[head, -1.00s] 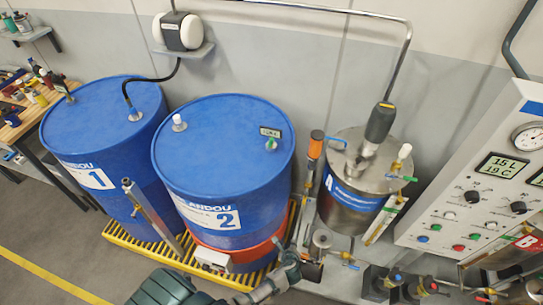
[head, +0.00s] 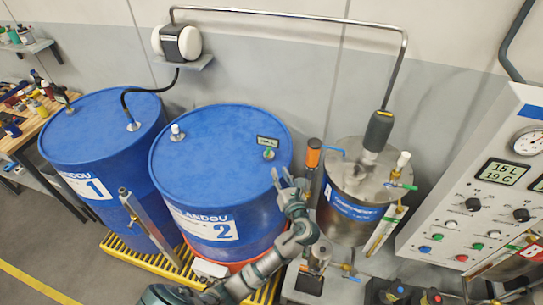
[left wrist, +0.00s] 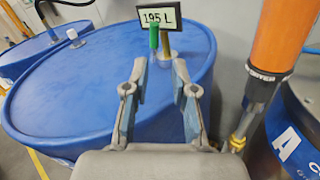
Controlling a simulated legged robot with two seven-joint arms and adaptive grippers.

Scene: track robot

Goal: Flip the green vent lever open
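A green lever (head: 268,153) stands upright on top of blue drum 2 (head: 222,145), beside a small display. In the left wrist view the lever (left wrist: 154,37) stands in front of the display (left wrist: 159,15), which reads 195 L. My left gripper (head: 281,174) is at the drum's right front rim, a little short of the lever. In the left wrist view its two fingers (left wrist: 159,72) are spread, with nothing between them, and the lever is beyond their tips. My right gripper is not in view.
Blue drum 1 (head: 98,130) stands at the left. An orange-handled fitting (head: 313,153) and a steel tank (head: 365,178) with another green lever (head: 405,186) stand to the right. A control panel (head: 478,205) is at the far right. The drum top is mostly clear.

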